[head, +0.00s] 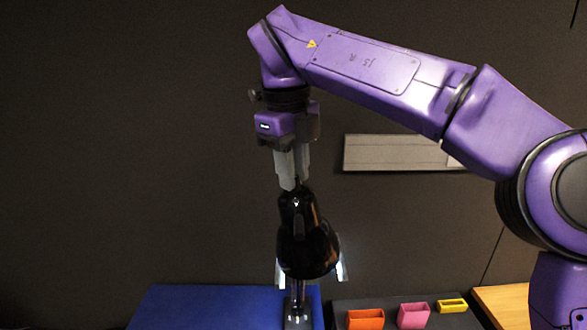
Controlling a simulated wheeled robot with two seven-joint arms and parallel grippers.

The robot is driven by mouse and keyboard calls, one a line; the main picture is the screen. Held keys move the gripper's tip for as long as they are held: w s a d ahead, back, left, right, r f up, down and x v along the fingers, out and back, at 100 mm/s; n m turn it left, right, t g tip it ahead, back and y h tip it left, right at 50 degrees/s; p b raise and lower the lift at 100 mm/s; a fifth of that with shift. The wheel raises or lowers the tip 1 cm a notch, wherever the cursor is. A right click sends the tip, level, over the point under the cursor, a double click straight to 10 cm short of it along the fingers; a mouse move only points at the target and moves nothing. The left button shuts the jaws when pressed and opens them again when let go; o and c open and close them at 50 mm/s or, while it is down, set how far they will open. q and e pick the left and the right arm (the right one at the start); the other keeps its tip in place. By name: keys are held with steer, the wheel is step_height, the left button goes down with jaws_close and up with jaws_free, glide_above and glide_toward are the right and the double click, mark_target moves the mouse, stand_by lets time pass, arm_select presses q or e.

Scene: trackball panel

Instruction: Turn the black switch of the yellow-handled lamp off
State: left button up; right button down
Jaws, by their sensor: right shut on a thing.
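A lamp with a glossy black head (305,245) stands at the lower middle of the head view. Bright white light shows at both sides of its lower rim, so it is lit. A grey stem part shows below the head. No yellow handle shows on the lamp. My right gripper (293,184) points down from above, its grey fingers close together at the lamp's top. They are shut on a small dark part there, which appears to be the black switch; the fingers mostly hide it. My left gripper is not in view.
A blue mat (205,307) lies to the left of the lamp. At right, a dark panel (395,324) carries an orange block (365,319), a pink block (413,315) and a yellow block (452,306). A pale board (395,153) is on the dark wall behind my right arm.

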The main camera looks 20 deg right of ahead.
steer(key=shift+f+m, duration=0.1)
steer(key=shift+m, duration=0.2)
steer(key=m, duration=0.5)
steer(key=shift+a+m+h+b, duration=0.15)
steer(key=shift+m+h+b, duration=0.15)
steer(key=shift+h+b, duration=0.1)
steer(key=m, duration=0.5)
steer(key=shift+m+h, duration=0.3)
